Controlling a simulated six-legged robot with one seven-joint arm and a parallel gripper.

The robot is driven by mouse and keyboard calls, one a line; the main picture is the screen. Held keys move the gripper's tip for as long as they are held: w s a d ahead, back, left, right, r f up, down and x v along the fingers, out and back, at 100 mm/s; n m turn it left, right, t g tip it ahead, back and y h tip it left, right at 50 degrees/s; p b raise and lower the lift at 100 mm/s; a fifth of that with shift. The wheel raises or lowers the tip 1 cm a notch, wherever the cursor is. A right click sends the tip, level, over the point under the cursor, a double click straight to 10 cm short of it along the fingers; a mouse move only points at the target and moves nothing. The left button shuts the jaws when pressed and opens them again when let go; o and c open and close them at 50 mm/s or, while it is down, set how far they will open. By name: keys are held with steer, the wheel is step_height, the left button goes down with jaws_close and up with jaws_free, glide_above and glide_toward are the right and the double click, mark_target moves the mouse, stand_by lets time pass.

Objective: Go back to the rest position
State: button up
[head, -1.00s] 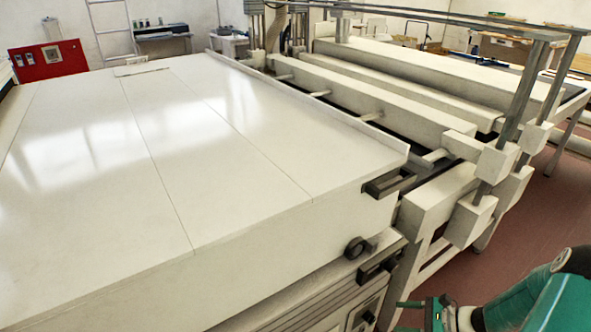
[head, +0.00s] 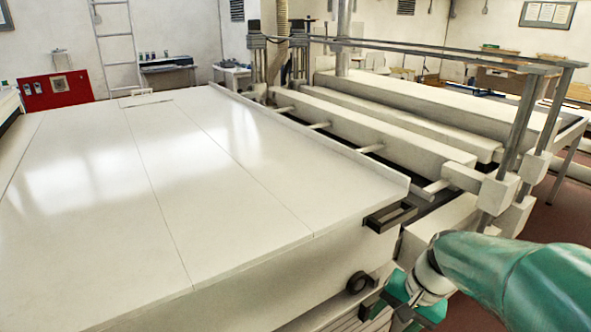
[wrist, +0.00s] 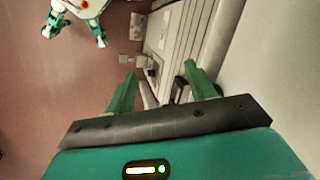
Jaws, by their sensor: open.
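My gripper (wrist: 158,76) is open in the wrist view, with its two green fingers spread apart and nothing between them. In the head view my gripper (head: 396,304) is at the bottom, right of centre, partly cut off by the frame edge. It is in front of the right end of the big white machine (head: 230,215), below that machine's dark upper handle (head: 390,217). I cannot tell how far it is from the machine's side.
A machine with white beams (head: 375,125) and grey posts (head: 519,120) stands at the right. A red cabinet (head: 58,90) and a ladder (head: 118,55) are at the back left. Reddish floor (wrist: 70,95) is open at left in the wrist view.

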steer(key=s+a+r+n+t+h, duration=0.3)
steer(key=s+r+n, duration=0.3)
steer(key=s+r, duration=0.3)
steer(key=shift+s+a+r+t, duration=0.15)
steer(key=shift+a+r+t, duration=0.15)
steer(key=shift+r+t, duration=0.5)
